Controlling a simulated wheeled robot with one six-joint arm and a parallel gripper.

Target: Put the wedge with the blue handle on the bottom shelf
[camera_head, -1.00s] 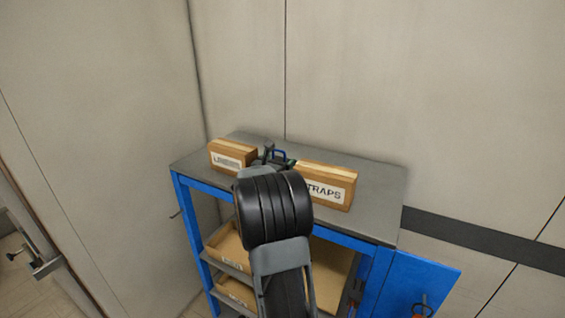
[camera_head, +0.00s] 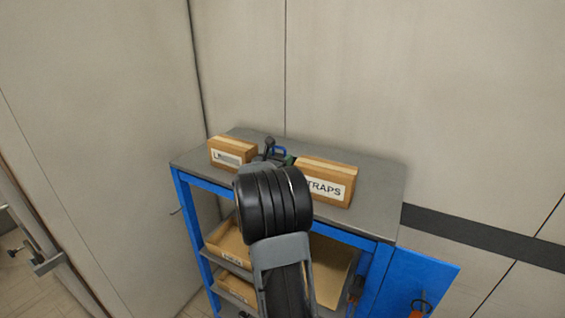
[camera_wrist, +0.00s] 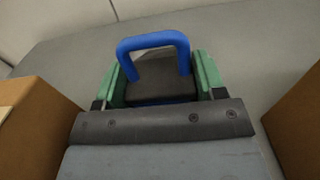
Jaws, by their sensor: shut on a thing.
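The wedge (camera_wrist: 158,92) is a dark block with a blue handle (camera_wrist: 152,42). In the wrist view it sits between the green fingers of my gripper (camera_wrist: 160,88), which is shut on it. In the head view the blue handle (camera_head: 280,151) shows on the cabinet's top, between two cardboard boxes; my arm hides most of the rest. Whether the wedge touches the top I cannot tell. The cabinet's shelves (camera_head: 228,264) show below, partly hidden by my arm.
A small labelled box (camera_head: 232,153) stands left of my gripper and a "STRAPS" box (camera_head: 325,182) stands right, both close. The cabinet's blue door (camera_head: 415,285) is open at the right. A wall stands behind. The top's right end is clear.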

